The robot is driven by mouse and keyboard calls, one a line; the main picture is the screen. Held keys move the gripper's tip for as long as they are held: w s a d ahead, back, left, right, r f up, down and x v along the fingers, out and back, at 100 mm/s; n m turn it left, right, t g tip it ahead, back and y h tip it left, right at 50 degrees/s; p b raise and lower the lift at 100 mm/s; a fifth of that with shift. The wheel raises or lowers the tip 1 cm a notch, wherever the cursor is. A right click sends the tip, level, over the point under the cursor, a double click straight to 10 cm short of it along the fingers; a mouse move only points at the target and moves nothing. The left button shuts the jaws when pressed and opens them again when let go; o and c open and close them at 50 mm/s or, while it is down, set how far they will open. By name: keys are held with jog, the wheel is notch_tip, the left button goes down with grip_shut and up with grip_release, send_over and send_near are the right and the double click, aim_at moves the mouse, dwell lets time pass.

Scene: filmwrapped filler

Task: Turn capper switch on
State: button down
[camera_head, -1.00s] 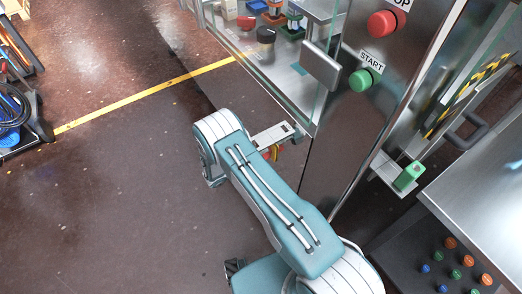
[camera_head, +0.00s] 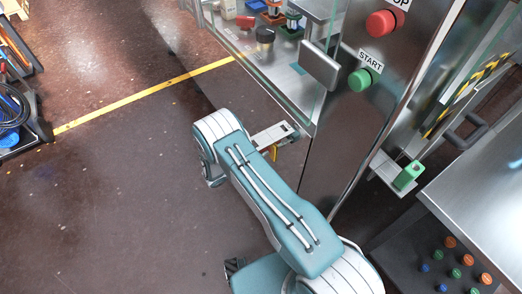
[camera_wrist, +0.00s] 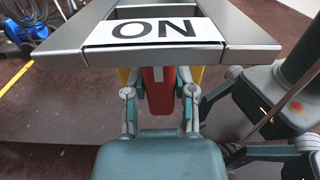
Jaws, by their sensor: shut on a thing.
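The capper switch is a grey housing (camera_wrist: 67,48) with a white ON label (camera_wrist: 155,31), at the top of the wrist view. A red lever (camera_wrist: 158,90) hangs below the label, with yellow parts on both sides. My gripper (camera_wrist: 160,92) is shut on the red lever, its fingers at the lever's left and right. The lever's upper end is hidden under the label plate. In the head view the switch plate (camera_head: 272,135) sticks out from the machine beyond my arm, with a bit of yellow below it. My fingers are hidden there.
The machine's steel post carries a green START button (camera_head: 360,80) and a red button (camera_head: 381,23) above it. A glass-walled cabinet stands beside it. A table with coloured caps (camera_head: 456,262) is at right. The floor at left is open, crossed by a yellow line.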

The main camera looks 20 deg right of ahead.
jog(key=shift+f, duration=0.1)
dwell(0.5)
jog(key=shift+c, duration=2.2)
grip_release()
jog(key=shift+a, duration=0.1)
jog(key=v, duration=1.2)
jog(key=shift+w, duration=0.1)
